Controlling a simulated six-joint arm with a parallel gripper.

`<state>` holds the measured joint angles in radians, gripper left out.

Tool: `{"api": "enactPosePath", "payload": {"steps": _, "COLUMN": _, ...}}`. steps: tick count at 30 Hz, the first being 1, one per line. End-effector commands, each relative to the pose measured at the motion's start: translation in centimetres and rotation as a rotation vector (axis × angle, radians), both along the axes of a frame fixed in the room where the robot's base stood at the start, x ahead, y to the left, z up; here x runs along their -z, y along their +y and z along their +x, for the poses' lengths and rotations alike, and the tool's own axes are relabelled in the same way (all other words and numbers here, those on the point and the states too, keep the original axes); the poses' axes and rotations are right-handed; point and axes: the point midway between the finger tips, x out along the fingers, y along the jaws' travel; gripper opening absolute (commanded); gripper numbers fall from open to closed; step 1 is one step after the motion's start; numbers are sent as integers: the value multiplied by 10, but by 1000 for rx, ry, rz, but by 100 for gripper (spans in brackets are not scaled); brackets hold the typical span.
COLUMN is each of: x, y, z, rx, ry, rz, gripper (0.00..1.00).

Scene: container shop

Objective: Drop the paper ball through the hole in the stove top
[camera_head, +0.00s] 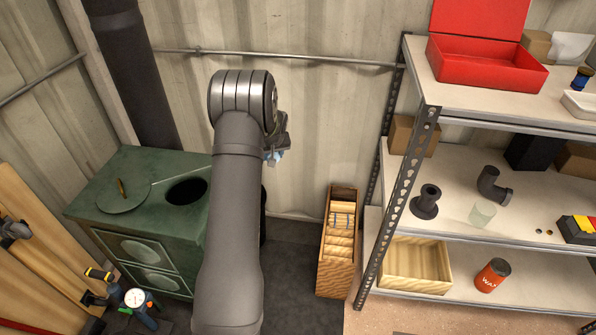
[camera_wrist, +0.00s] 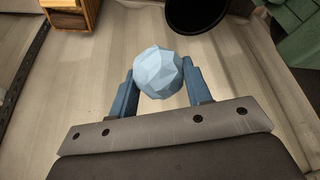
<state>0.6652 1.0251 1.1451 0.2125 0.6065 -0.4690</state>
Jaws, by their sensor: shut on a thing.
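The paper ball (camera_wrist: 158,73) is pale blue and faceted. In the wrist view it sits between the two blue fingers of my gripper (camera_wrist: 158,84), which is shut on it. In the head view my gripper (camera_head: 276,152) is mostly hidden behind my arm, and only a bit of pale blue shows there. The green stove (camera_head: 180,232) stands at the left. Its top has an open dark round hole (camera_head: 186,191) on the right side. A round lid (camera_head: 123,195) with a brass handle lies left of the hole. My gripper is right of the stove, apart from it.
A dark stovepipe (camera_head: 135,75) rises behind the stove. A wooden box (camera_head: 339,242) stands on the floor to the right. A metal shelf (camera_head: 480,172) with a red case (camera_head: 488,62) fills the right side. Boards and tools lie at the lower left.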

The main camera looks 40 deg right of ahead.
Motion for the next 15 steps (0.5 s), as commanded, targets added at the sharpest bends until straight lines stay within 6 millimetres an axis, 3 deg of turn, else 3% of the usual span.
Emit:
{"api": "enactPosePath", "payload": {"steps": 1, "x": -18, "y": 19, "z": 5, "rx": -23, "ry": -2, "rz": -2, "gripper": 23}}
{"api": "enactPosePath", "payload": {"steps": 6, "x": -64, "y": 83, "z": 13, "rx": -95, "ry": -1, "rz": -2, "gripper": 23}}
{"api": "enactPosePath", "payload": {"steps": 12, "x": -101, "y": 176, "z": 11, "rx": -179, "ry": 0, "rz": -2, "gripper": 23}}
{"api": "enactPosePath", "payload": {"steps": 15, "x": -110, "y": 224, "z": 3, "rx": -216, "ry": 4, "rz": -2, "gripper": 23}}
